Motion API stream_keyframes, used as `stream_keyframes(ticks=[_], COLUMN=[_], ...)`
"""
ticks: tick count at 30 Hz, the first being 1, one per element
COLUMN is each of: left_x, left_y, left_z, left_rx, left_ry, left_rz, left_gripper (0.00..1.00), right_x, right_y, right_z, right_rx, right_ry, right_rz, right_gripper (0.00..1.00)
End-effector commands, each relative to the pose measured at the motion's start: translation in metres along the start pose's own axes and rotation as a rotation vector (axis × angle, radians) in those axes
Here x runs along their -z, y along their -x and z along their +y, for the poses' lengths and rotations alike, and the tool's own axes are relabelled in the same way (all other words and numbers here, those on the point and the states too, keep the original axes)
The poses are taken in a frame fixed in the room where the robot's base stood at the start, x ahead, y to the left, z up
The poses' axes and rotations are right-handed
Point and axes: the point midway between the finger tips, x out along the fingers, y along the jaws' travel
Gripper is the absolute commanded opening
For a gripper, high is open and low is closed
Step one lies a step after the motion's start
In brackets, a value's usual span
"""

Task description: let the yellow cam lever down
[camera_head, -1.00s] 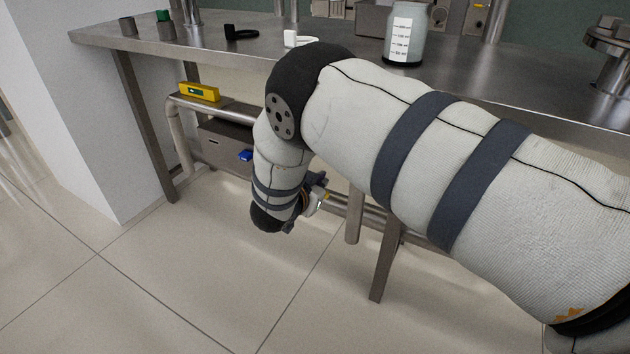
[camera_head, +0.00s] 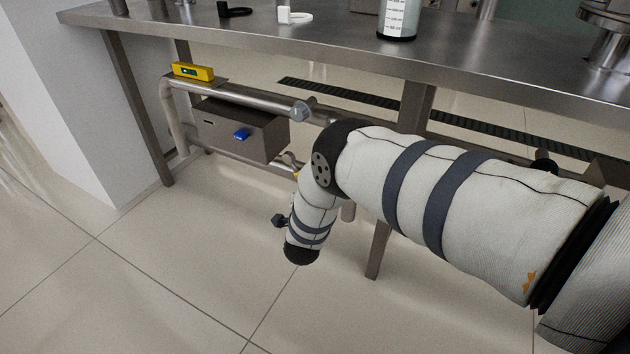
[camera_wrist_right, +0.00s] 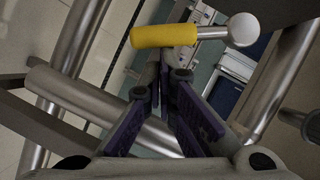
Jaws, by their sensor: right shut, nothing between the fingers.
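The cam lever shows in the right wrist view as a yellow sleeve (camera_wrist_right: 165,35) on a silver rod with a round metal ball at its right end. My right gripper (camera_wrist_right: 162,72) is shut and empty; its purple-padded fingers meet just below the yellow sleeve in that picture. I cannot tell whether the fingertips touch it. In the head view my right arm reaches down in front of the table, and its fingers are hidden. A small yellow patch (camera_head: 296,174) shows beside the arm at a pipe fitting; I cannot tell if it is the lever. My left gripper is not in view.
A steel table (camera_head: 330,45) stands over a horizontal pipe (camera_head: 250,97). A yellow device (camera_head: 193,71) sits at the pipe's left end. A grey box (camera_head: 265,137) with a blue tag is below it. Table legs stand near my arm. The floor in front is clear.

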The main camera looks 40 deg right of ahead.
Motion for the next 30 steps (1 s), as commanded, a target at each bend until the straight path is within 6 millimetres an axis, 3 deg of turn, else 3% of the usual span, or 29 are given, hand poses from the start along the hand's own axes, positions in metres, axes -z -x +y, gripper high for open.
stream_keyframes(ticks=[3,15,30], left_x=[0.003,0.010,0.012], left_y=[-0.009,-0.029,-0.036], left_z=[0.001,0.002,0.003], left_rx=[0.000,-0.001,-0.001], left_ry=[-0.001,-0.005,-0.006], left_rz=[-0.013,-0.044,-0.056], left_gripper=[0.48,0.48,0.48], right_x=[-0.009,-0.030,-0.037], right_y=[-0.004,-0.013,-0.017], right_z=[0.010,0.015,0.012], right_rx=[0.040,0.160,0.210], right_ry=[-0.091,-0.341,-0.442], right_rz=[-0.002,-0.002,-0.002], right_gripper=[0.00,0.00,0.00])
